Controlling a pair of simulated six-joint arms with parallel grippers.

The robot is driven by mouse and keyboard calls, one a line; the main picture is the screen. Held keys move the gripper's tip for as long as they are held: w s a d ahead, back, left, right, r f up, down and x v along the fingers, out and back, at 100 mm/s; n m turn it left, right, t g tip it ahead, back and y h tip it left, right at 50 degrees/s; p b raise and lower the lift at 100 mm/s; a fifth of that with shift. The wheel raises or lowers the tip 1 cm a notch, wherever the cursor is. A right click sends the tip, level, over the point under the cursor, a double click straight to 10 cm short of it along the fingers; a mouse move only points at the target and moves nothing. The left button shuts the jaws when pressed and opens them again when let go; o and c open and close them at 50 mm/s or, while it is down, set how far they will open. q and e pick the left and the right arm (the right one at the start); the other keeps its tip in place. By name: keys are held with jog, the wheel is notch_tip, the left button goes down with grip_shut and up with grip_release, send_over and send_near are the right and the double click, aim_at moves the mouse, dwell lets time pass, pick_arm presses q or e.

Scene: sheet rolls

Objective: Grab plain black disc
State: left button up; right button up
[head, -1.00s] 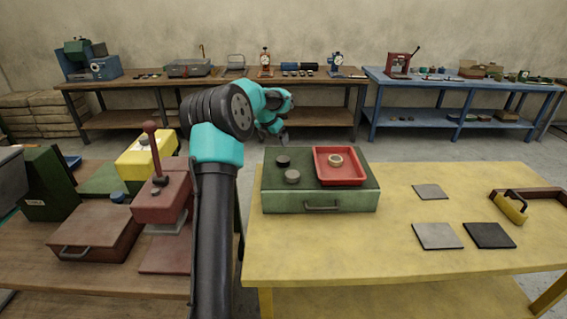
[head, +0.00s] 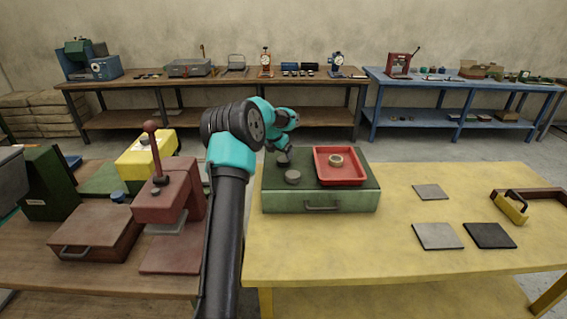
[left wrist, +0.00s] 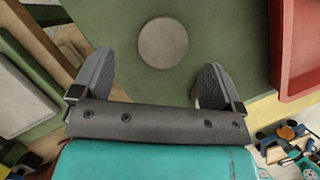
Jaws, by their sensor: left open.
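A grey disc (head: 292,177) lies on the green case (head: 318,189), and a round grey-brown disc (left wrist: 163,42) shows on green in the left wrist view, ahead of the fingers. My left gripper (head: 283,159) hangs over the case's left part, just behind the grey disc. Its two fingers stand apart with nothing between them in the left wrist view (left wrist: 153,86). The black disc is covered by the gripper in the head view or merges with it, and I cannot make it out. My right gripper is not in view.
The yellow table (head: 400,200) holds several flat square plates on the right. A red press (head: 168,200) stands left of my arm.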

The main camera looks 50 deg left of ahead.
aim_at(284, 158)
pick_arm(q)
jog(key=shift+x, duration=2.35)
jog(key=shift+w+d, duration=0.15)
jog(key=shift+d, duration=0.05)
jog(key=shift+c, duration=0.2)
jog(key=c, duration=1)
jog(key=shift+o, duration=0.2)
jog(key=shift+r, duration=0.15)
